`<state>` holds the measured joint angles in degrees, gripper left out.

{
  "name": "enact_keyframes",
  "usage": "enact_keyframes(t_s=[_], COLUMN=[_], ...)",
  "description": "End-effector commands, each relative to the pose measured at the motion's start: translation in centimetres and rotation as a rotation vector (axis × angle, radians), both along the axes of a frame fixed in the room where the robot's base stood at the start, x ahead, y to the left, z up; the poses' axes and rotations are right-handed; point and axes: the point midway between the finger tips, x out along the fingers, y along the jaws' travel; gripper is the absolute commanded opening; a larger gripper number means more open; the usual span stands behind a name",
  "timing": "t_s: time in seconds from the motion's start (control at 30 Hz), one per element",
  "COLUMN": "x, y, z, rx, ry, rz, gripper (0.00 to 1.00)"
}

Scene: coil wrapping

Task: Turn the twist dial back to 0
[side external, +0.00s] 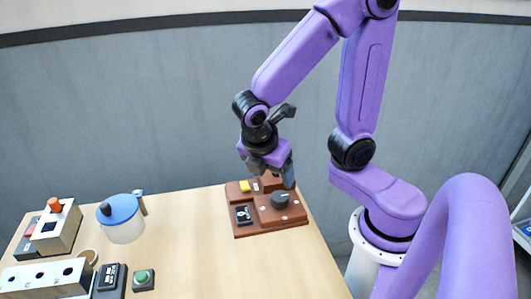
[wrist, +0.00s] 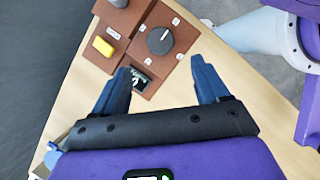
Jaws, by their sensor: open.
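The twist dial (side external: 280,199) is a dark grey round knob on a brown panel (side external: 268,228). In the wrist view the dial (wrist: 159,42) shows a white pointer line toward the upper right, with several small white labels around it, too small to read. My gripper (side external: 268,172) is above the panel and open. In the wrist view my gripper (wrist: 161,66) has its two blue fingers apart, with nothing between them. The dial appears just beyond the fingertips, and they do not seem to touch it.
The panel also carries a yellow button (wrist: 103,46), a small black display (wrist: 140,79) and a brown post (wrist: 118,3). Left on the table are a blue-lidded container (side external: 122,222), a green-button box (side external: 143,279) and a white block with holes (side external: 42,279). Table right of the panel is clear.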

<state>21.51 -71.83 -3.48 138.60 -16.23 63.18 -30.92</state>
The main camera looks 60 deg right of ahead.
Motion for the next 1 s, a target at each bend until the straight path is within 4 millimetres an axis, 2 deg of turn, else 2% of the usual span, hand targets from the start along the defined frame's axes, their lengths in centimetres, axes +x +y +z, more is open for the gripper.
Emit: enact_keyframes(t_s=[0.2,0.4,0.63,1.0], x=[0.0,0.0,-0.1,-0.7], y=[1.7,2.5,2.7,2.4], z=[3.9,6.0,6.6,6.1], rx=[0.005,0.002,0.001,0.032], ry=[-0.002,0.000,0.002,-0.013], rz=[0.002,0.001,0.001,-0.028], gripper=[0.74,0.74,0.74,0.74])
